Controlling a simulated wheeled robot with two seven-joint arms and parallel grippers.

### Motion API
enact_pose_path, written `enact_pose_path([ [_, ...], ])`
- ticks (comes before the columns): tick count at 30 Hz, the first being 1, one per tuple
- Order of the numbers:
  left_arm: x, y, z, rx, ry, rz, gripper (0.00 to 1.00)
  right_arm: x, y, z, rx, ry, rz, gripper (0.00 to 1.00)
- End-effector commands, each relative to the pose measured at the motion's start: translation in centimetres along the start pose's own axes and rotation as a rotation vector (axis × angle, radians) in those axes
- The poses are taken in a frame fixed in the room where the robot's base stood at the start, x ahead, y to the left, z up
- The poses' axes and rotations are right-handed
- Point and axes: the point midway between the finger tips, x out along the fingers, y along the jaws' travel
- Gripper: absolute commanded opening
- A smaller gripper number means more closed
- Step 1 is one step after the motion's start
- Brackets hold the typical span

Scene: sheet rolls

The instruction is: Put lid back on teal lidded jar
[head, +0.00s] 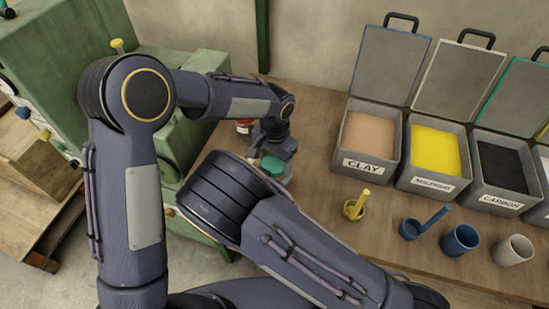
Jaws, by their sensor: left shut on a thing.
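My left gripper (278,150) points down over the left part of the wooden table. It is shut on a teal round piece that looks like the lid (271,165), which shows just below the fingers. Whether the lid touches a jar cannot be told, because the jar's body is mostly hidden behind my own arm and gripper. My right arm crosses the lower middle of the view, its elbow close in front of the lid; the right gripper is not in view.
A red and white container (244,127) stands behind the left gripper. To the right are open bins of clay (371,167), sulphur (433,184) and carbon (497,203). A yellow mortar (352,211), blue ladle (411,230), blue cup (460,241) and pale cup (514,251) stand in front.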

Motion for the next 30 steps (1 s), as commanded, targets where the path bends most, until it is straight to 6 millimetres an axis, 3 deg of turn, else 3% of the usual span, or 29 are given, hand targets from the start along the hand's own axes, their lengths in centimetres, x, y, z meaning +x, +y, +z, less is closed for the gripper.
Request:
enact_pose_path([
  [3, 0.0, 0.1, 0.0, -0.004, 0.000, 0.001, 0.38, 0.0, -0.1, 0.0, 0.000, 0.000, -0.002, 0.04],
  [4, 0.0, 0.1, 0.0, -0.004, 0.000, 0.001, 0.69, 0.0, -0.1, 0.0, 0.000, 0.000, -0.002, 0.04],
  [8, 0.0, 0.1, 0.0, -0.006, 0.000, 0.000, 0.86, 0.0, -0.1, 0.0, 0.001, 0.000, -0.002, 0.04],
  [17, -0.2, 0.1, 0.0, -0.008, 0.000, 0.000, 0.87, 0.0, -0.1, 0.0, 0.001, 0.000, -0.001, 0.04],
  [25, -3.6, 0.1, -0.1, -0.009, 0.003, -0.001, 0.87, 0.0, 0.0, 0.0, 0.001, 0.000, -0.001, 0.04],
  [30, -4.5, 0.1, 0.0, -0.008, 0.001, 0.000, 0.87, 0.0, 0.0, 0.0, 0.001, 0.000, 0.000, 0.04],
])
